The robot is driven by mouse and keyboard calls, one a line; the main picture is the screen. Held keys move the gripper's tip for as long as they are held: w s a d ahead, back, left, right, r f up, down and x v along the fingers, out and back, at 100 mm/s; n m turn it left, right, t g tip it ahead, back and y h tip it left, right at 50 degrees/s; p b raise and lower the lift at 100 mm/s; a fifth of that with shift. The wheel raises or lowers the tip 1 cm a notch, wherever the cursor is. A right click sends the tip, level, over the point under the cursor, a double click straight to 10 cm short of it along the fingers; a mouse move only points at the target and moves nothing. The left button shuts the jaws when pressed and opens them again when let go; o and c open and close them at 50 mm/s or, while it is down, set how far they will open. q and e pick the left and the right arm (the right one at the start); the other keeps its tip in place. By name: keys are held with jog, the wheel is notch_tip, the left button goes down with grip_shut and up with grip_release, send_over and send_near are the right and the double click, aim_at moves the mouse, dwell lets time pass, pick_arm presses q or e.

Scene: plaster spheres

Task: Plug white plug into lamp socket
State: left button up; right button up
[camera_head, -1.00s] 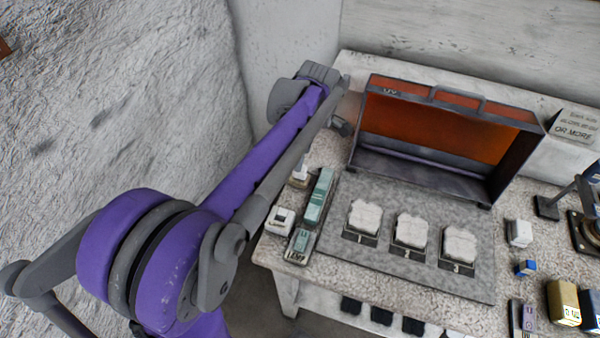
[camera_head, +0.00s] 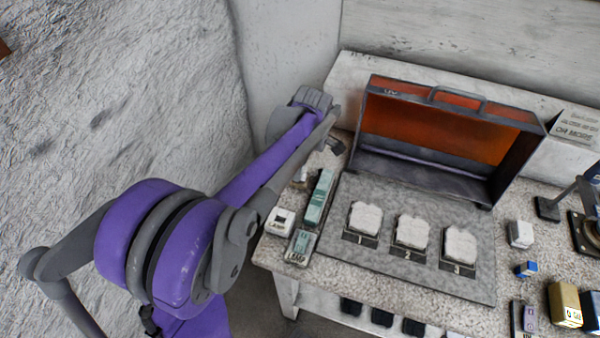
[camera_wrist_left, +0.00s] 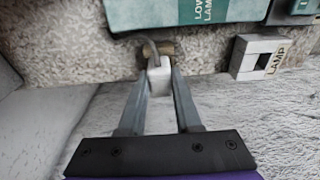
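My left gripper (camera_wrist_left: 159,76) points down at the left end of the bench. In the left wrist view its two fingers lie against both sides of a small white plug (camera_wrist_left: 159,82), with a grey cord and a brass-coloured piece just beyond it. The lamp socket (camera_wrist_left: 259,57) is a white block with a dark square opening and a LAMP label, to the right of the fingers and apart from them. It also shows in the head view (camera_head: 280,222). In the head view my left arm hides most of the fingers and plug. My right gripper is out of view.
A teal box (camera_head: 319,196) stands beside the socket, with a smaller teal-topped block (camera_head: 301,246) in front. A grey panel (camera_head: 400,271) holds several numbered white pieces, with an open orange-lined case (camera_head: 440,130) behind. The wall is close on the left.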

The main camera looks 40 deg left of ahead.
pick_arm(q)
grip_shut()
jog(key=shift+r, duration=0.15)
